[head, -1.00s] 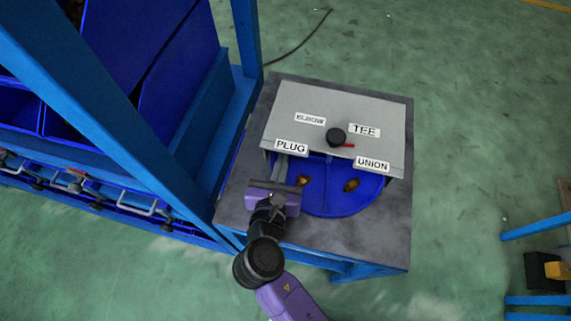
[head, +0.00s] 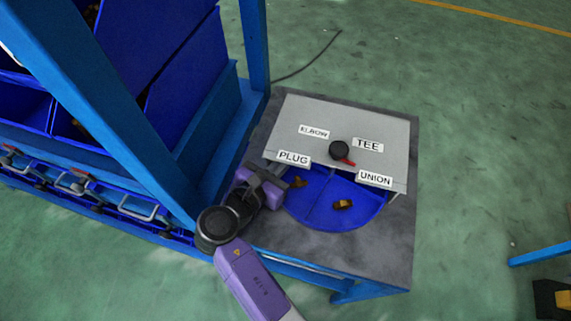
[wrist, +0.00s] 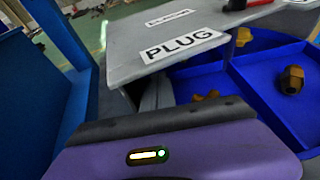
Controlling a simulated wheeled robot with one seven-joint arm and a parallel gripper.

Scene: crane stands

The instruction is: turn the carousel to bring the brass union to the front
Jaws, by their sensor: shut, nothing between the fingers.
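The blue round carousel (head: 335,219) shows its front part below a grey cover plate on the stand. A chunky brass fitting (head: 343,204), nearest the UNION label (head: 375,178), lies in the front right compartment. It also shows in the wrist view (wrist: 290,80), with hexagonal faces; I take it for the union. Another brass fitting (head: 298,182) lies in the left compartment, under the PLUG label (head: 293,158). My gripper (head: 285,178) is shut and empty at the carousel's left edge, its fingers by the plate's edge. Whether they touch a divider I cannot tell.
The cover plate (head: 390,135) hides the carousel's back half. A black knob (head: 339,150) with a red pointer stands on it. A blue rack post (head: 255,45) rises close on the left. The stand's top (head: 395,235) is clear at the front right.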

